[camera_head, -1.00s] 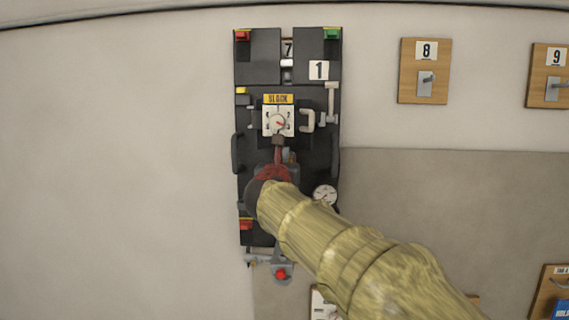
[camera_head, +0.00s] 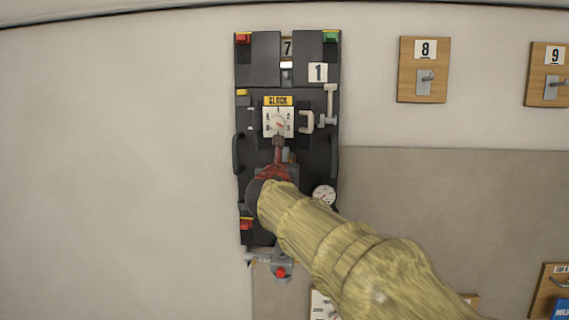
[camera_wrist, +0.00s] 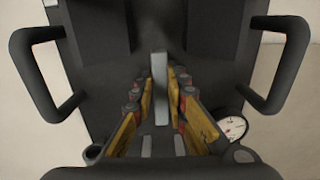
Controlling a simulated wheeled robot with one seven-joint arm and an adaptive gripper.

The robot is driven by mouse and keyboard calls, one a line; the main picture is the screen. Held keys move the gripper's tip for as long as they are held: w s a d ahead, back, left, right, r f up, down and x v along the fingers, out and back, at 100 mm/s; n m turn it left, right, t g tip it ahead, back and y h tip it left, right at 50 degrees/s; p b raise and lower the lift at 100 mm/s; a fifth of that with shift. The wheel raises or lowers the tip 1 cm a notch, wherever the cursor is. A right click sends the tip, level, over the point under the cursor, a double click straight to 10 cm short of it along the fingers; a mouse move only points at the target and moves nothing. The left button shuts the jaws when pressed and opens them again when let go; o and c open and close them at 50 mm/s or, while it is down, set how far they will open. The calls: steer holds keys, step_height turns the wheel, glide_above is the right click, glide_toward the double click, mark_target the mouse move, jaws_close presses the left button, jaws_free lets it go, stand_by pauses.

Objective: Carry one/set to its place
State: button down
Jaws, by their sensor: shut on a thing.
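The black breathing set (camera_head: 258,62), marked with a white 1, hangs upright in front of the wall at centre left in the head view. It has side handles, a dial plate under a yellow label and a round gauge (camera_head: 324,195). My gripper (camera_wrist: 160,88) is shut on the set, around a grey bar at its middle in the wrist view. My arm covers the lower middle of the set in the head view. Behind the set, a board marked 7 (camera_head: 287,47) shows through the gap at its top. Whether the set touches it is hidden.
Wooden hook boards marked 8 (camera_head: 424,70) and 9 (camera_head: 550,72) are on the wall to the right, with no set on them. More boards show at the lower right (camera_head: 552,290), partly cut off. The wall left of the set is bare.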

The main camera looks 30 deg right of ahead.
steer(key=shift+s+f+b, duration=0.1)
steer(key=shift+f+b, duration=0.2)
steer(key=shift+b, duration=0.3)
stand_by(0.3)
stand_by(0.4)
